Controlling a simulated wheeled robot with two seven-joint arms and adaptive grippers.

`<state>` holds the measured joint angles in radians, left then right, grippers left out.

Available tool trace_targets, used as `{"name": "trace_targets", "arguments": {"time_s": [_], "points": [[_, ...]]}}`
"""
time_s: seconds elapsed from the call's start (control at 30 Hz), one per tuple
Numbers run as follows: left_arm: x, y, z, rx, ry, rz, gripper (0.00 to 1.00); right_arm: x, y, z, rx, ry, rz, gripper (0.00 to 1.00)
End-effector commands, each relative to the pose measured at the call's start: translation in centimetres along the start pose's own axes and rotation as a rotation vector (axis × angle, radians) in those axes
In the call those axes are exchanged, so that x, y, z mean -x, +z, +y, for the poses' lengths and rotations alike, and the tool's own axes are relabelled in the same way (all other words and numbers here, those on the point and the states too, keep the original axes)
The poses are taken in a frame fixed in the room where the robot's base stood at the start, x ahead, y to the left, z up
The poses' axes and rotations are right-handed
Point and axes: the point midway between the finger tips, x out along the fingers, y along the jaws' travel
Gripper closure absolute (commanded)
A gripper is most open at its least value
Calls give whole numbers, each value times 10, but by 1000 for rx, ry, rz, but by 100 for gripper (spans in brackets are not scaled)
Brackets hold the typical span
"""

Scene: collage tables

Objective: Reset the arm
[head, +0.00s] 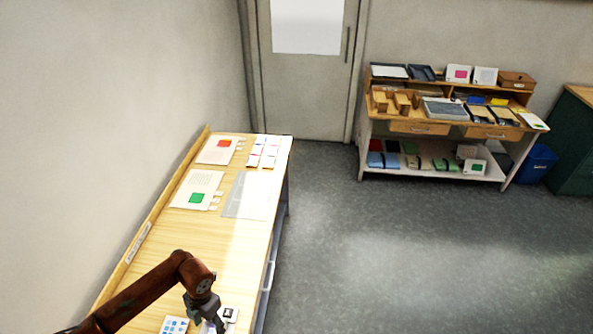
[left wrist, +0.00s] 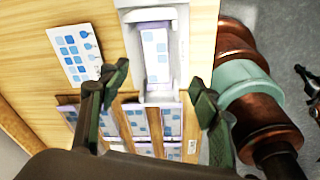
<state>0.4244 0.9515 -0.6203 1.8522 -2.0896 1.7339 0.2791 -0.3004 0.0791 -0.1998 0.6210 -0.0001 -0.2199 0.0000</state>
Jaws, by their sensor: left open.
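My left arm comes in from the lower left of the head view, and its gripper (head: 212,318) is over the near end of the long wooden table (head: 222,271). In the left wrist view the gripper (left wrist: 158,78) is open, its two dark fingers apart with nothing held between them. Beyond and between the fingers is a white holder (left wrist: 183,45) with a card bearing blue squares (left wrist: 156,52). More blue-marked cards (left wrist: 170,122) lie in rows below it, partly hidden by the fingers. My right gripper does not show in the head view.
A white sheet with blue squares (left wrist: 74,54) lies on the wood. Farther along the table are sheets with a red square (head: 216,150) and a green square (head: 196,190), and a clear tray (head: 251,196). A stocked shelf desk (head: 419,127) stands at back right. The grey floor (head: 400,250) is clear.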

Motion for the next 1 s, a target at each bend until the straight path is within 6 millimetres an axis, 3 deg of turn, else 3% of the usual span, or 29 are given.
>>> {"name": "trace_targets", "arguments": {"time_s": [0.4,1.0], "points": [[24,25,-10,-535,83,-2,43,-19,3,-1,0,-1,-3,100],[54,47,-26,-1271,195,-1,43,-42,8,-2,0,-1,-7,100]]}}
